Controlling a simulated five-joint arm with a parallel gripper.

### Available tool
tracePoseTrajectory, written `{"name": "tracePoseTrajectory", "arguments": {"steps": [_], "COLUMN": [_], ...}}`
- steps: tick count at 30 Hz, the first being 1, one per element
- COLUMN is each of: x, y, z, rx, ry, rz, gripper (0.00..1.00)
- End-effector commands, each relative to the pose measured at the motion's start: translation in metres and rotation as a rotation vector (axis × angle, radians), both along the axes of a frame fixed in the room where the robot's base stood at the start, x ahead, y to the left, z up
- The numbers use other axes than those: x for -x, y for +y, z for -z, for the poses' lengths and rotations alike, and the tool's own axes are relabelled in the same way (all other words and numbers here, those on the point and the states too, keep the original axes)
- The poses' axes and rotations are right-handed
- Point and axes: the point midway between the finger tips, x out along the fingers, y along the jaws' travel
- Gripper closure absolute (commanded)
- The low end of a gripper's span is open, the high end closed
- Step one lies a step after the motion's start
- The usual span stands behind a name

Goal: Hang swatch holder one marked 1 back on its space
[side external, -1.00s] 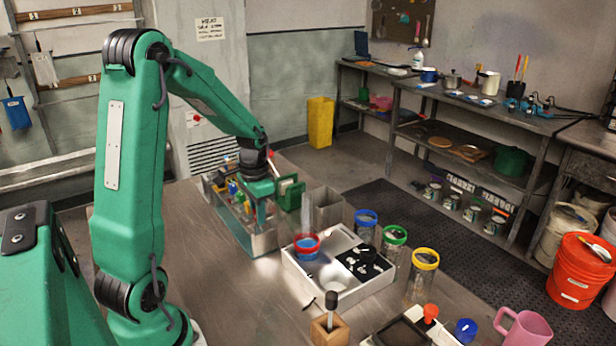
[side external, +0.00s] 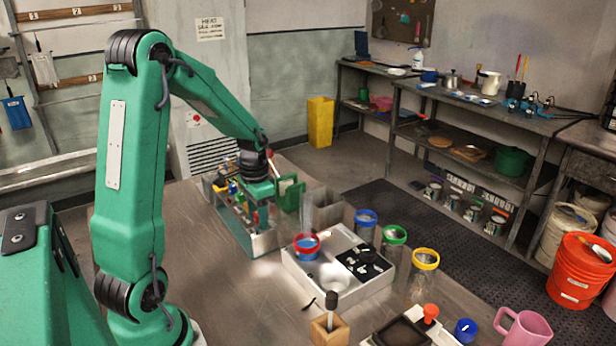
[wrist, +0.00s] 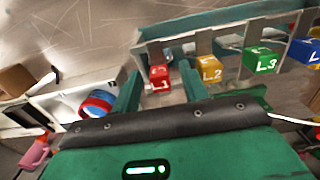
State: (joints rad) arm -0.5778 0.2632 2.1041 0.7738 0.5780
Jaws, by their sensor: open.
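A red block marked 1 (wrist: 160,78), the swatch holder, sits at the left end of a metal rail (wrist: 225,27) in the wrist view. A grey strip rises from it to the rail, and it appears to hang there. My gripper (wrist: 161,88) is open, with one green finger on each side of the red block; I cannot tell whether they touch it. In the side view my gripper (side external: 260,203) points down over the rack (side external: 262,243), and the holder's details are too small to read.
Yellow (wrist: 210,69), green (wrist: 260,60) and blue (wrist: 304,50) holders hang to the right along the rail. A white tray (side external: 335,295) with a red-rimmed jar (side external: 307,243) stands right of the rack. Several jars with coloured rims stand beyond the tray.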

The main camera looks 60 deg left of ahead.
Motion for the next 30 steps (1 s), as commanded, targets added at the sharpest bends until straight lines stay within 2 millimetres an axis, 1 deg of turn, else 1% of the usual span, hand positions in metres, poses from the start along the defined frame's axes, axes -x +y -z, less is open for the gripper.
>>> {"name": "tracePoseTrajectory", "arguments": {"steps": [5, 8, 18, 21, 25, 30], "x": [0.0, -0.001, -0.001, -0.001, 0.0, 0.0], "y": [0.0, 0.0, 0.0, 0.0, 0.0, 0.0], "z": [-0.007, -0.016, -0.059, -0.069, -0.076, -0.078], "rx": [-0.001, -0.002, -0.002, -0.002, -0.001, 0.0], "ry": [-0.001, -0.003, -0.004, -0.003, -0.002, 0.0], "rz": [0.0, 0.0, 0.0, 0.0, 0.0, 0.0], "gripper": [0.56, 0.56, 0.56, 0.56, 0.56, 0.56]}}
